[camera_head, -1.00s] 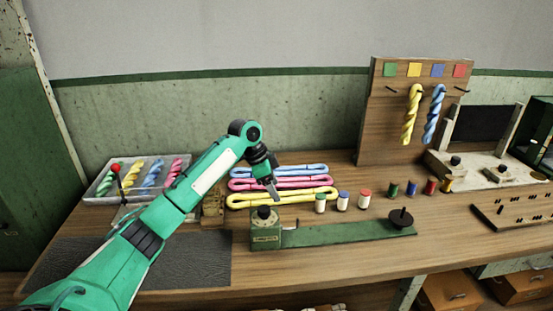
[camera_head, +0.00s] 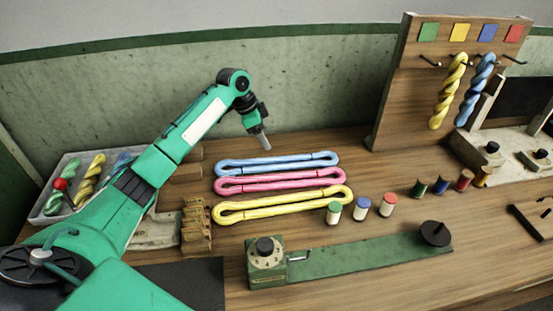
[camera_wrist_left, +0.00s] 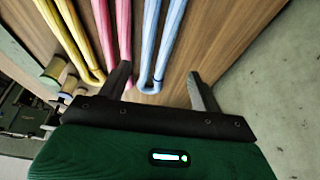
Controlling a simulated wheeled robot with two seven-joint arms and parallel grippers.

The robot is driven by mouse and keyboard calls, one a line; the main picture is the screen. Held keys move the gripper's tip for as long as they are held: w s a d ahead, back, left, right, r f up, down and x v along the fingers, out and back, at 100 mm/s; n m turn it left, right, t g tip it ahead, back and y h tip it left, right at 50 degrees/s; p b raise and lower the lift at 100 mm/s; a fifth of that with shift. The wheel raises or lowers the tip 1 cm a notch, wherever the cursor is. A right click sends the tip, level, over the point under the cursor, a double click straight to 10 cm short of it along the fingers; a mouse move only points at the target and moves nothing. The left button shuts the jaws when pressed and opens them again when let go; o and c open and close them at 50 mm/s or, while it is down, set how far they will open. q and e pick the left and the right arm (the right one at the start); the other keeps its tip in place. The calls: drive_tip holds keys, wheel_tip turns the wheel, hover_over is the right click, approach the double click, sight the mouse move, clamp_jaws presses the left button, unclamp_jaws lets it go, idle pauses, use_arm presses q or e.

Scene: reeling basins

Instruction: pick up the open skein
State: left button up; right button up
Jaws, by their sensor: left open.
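Three open skeins lie side by side on the table as long flat loops: a blue skein (camera_head: 276,164) at the back, a pink skein (camera_head: 280,181) in the middle and a yellow skein (camera_head: 282,205) in front. My left gripper (camera_head: 265,146) is open and empty, above the table by the blue skein's back side. In the left wrist view, the blue skein's rounded end (camera_wrist_left: 148,84) shows between the two open fingers (camera_wrist_left: 160,82). The pink skein (camera_wrist_left: 104,35) passes by the left finger, which hides its end. My right gripper is not in view.
Small spools (camera_head: 362,208) stand right of the yellow skein. A green winding device (camera_head: 350,257) lies in front. Wooden blocks (camera_head: 195,225) stand left of the skeins. A pegboard (camera_head: 400,95) with twisted skeins rises at the back right. A tray (camera_head: 68,165) is at the left.

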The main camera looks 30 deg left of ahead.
use_arm(q)
hover_over(275, 159)
drive_tip(key=s, duration=0.2)
drive_tip(key=f, duration=0.2)
drive_tip(key=a+f, duration=0.1)
drive_tip(key=f, duration=0.1)
drive_tip(key=shift+w+f, duration=0.15)
drive_tip(key=shift+w+d+f, duration=0.1)
drive_tip(key=shift+f, duration=0.25)
drive_tip(key=shift+f+p, duration=0.15)
drive_tip(key=shift+p, duration=0.15)
drive_tip(key=shift+s+p+x, duration=0.2)
drive_tip(key=shift+p+x, duration=0.2)
drive_tip(key=shift+x, duration=0.6)
drive_tip(key=x, duration=0.3)
drive_tip(key=shift+s+f, duration=0.1)
drive_tip(key=c, duration=0.8)
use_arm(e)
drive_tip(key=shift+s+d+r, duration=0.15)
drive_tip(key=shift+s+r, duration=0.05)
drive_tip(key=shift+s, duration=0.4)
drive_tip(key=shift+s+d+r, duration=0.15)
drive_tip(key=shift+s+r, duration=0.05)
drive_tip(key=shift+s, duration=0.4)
